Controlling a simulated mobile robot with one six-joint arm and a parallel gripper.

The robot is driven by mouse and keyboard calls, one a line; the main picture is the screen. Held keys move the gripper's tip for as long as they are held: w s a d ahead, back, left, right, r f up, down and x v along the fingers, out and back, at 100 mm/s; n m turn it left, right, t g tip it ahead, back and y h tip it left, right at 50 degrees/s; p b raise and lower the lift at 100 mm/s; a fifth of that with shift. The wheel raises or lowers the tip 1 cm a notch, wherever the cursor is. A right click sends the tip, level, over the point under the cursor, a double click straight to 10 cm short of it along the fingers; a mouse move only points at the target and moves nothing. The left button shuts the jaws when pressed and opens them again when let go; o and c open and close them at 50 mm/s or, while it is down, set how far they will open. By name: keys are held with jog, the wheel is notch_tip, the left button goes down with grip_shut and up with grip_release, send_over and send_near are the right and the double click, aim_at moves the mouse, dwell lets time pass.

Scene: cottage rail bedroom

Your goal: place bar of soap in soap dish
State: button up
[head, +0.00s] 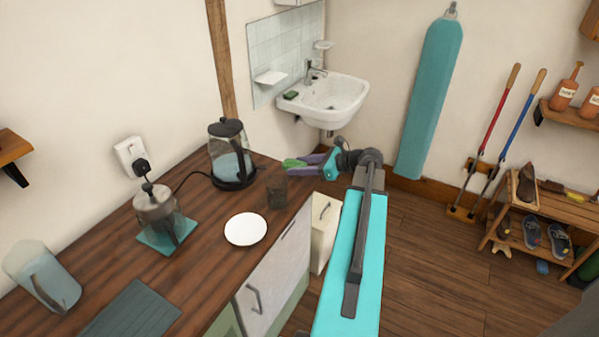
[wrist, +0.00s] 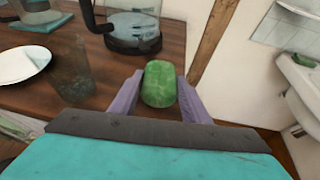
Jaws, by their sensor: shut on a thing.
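My gripper (head: 303,161) is shut on a green bar of soap (wrist: 160,84), held between its purple fingers near the counter's right end. The soap also shows in the head view (head: 292,164) at the fingertips. A small white ledge (head: 270,77), which looks like a soap dish, sticks out from the tiled wall left of the tap. A similar white ledge (head: 323,44) is on the wall to the right. I cannot tell for sure which one is the soap dish. Both are well apart from my gripper, farther back.
The white washbasin (head: 345,95) is on the back wall, with a small dark green item (head: 291,95) on its left rim. A kettle (head: 230,160), a dark glass (head: 276,192) and a white plate (head: 246,229) stand on the wooden counter.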

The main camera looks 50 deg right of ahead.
jog(key=shift+d+f+p, duration=0.15)
jog(key=shift+f+p, duration=0.55)
jog(key=shift+f, duration=0.65)
jog(key=shift+f, duration=0.1)
jog(key=o, duration=1.1)
jog(key=shift+s, duration=0.1)
jog(key=shift+f+b, duration=0.15)
jog(key=shift+b, duration=0.25)
jog(key=b+v, duration=0.3)
jog(key=v, duration=1)
jog(key=shift+s+d+r, duration=0.15)
jog(key=shift+s+r, duration=0.05)
jog(key=shift+s, duration=0.15)
